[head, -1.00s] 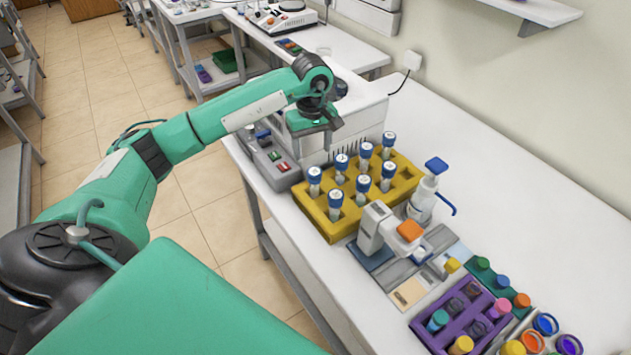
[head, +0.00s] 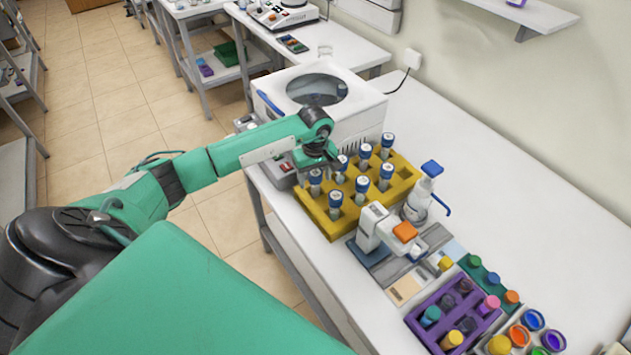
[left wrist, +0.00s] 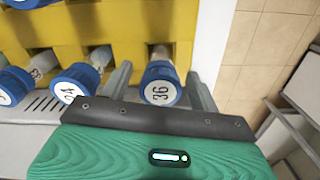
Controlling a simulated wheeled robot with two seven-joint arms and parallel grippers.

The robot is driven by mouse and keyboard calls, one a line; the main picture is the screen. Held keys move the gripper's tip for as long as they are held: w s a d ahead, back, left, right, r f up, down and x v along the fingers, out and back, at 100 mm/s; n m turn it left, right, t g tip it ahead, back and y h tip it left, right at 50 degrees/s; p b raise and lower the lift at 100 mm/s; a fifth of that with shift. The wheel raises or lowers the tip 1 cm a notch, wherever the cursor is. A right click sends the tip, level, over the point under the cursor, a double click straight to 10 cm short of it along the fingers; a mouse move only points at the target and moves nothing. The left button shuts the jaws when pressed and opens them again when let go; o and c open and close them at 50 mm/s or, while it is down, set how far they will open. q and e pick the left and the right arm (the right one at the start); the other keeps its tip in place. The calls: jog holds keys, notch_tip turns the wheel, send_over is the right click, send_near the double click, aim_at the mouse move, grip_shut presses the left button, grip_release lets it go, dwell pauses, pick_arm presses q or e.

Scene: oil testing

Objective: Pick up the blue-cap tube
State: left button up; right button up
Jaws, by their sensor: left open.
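Several blue-cap tubes, one of them a front tube (head: 335,200), stand upright in a yellow rack (head: 312,212) on the white bench. My left gripper (head: 320,164) is open at the rack's left end, just above the blue-cap tube (head: 315,180) there. In the left wrist view a blue cap with a white top marked 36 (left wrist: 161,84) sits between the two open fingers of the left gripper (left wrist: 161,90). Another blue-cap tube (left wrist: 72,84) is just left of the fingers. My right gripper is not in view.
A white centrifuge (head: 345,110) with an open round top stands behind the rack. A white device with an orange part (head: 405,231) and a pump bottle (head: 418,198) are close on the right. A purple rack (head: 420,315) is nearer. The bench's right side is clear.

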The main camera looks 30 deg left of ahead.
pick_arm(q)
jog(key=shift+c, duration=0.4)
jog(key=c, duration=1)
jog(key=shift+r, duration=0.2)
